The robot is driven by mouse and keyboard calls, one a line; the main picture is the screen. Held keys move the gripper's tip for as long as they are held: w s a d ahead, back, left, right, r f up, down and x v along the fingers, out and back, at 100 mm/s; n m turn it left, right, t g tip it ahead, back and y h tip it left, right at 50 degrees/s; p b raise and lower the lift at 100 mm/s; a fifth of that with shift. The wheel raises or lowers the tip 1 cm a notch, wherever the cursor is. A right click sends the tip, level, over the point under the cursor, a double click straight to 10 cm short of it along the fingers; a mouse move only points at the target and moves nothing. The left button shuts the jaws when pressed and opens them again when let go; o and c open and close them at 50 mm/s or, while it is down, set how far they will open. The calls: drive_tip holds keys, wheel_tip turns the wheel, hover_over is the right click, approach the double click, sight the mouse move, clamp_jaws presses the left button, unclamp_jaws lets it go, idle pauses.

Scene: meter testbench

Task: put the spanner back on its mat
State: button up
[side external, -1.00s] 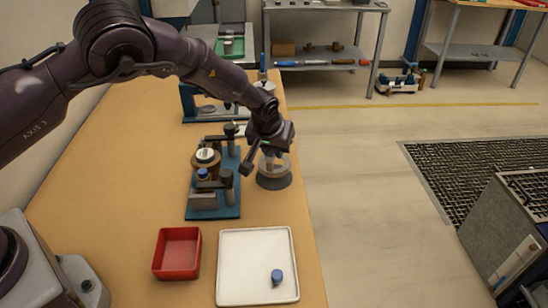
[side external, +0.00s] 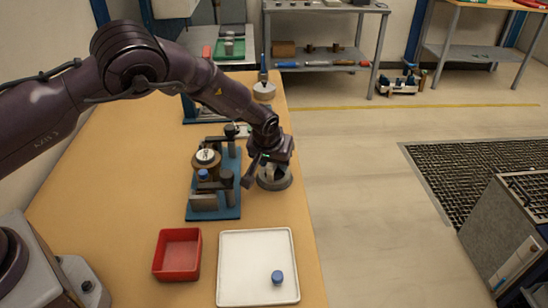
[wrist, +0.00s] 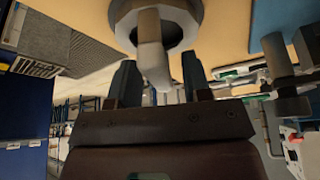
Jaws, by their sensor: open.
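I cannot clearly make out the spanner in either view. In the wrist view, my gripper's two dark fingers (wrist: 158,80) are apart. A pale post (wrist: 149,45) rises from the round stand (wrist: 178,32) and shows between the fingers. I cannot tell whether they touch it.
The blue fixture (side external: 228,208) with metal posts stands just left of my gripper. A red bin (side external: 177,254) and a white tray (side external: 235,290) holding a blue-topped weight (side external: 277,277) are at the front. The bench's left middle is clear.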

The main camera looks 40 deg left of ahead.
drive_tip(key=s+a+r+h, duration=0.1)
drive_tip(key=s+r, duration=0.5)
drive_tip(key=r, duration=0.3)
drive_tip(key=s+a+r+m+h, duration=0.1)
drive_tip(key=s+a+r, duration=0.1)
drive_tip(key=s+r, duration=0.6)
drive_tip(key=s+a+r+h, duration=0.1)
drive_tip(key=s+r, duration=0.3)
drive_tip(key=r, duration=0.7)
drive_tip(key=s+a+r+m+t+y, duration=0.1)
drive_tip(key=s+a+r+m, duration=0.1)
drive_tip(key=s, duration=1.6)
drive_tip(key=shift+a+r+m, duration=0.15)
drive_tip(key=shift+r+m, duration=0.55)
